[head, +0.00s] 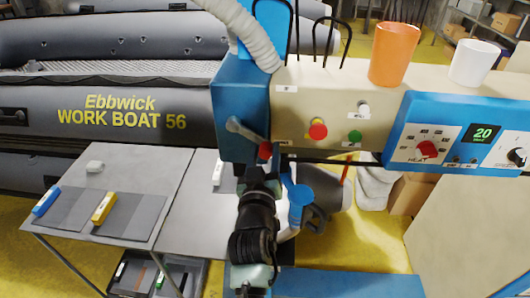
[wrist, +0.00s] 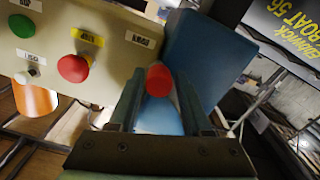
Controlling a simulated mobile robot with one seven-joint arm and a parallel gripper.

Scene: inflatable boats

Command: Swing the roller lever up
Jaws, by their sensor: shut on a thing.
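The roller lever is a grey bar (head: 246,136) on the blue housing (head: 238,100) of the machine. It slopes down and to the right from its pivot and ends in a red knob (head: 265,150). My gripper (head: 267,168) reaches up from below and its tips are at the knob. In the wrist view the red knob (wrist: 159,80) sits between the two fingers of my gripper (wrist: 158,98), which are shut on it. The lever's bar is mostly hidden in that view.
Right of the lever, the beige panel carries a red button (head: 318,131) and a green button (head: 355,136). A blue control box (head: 400,125) is farther right. Orange (head: 393,55) and white (head: 474,63) cups stand on top. A grey table (head: 130,170) is at left.

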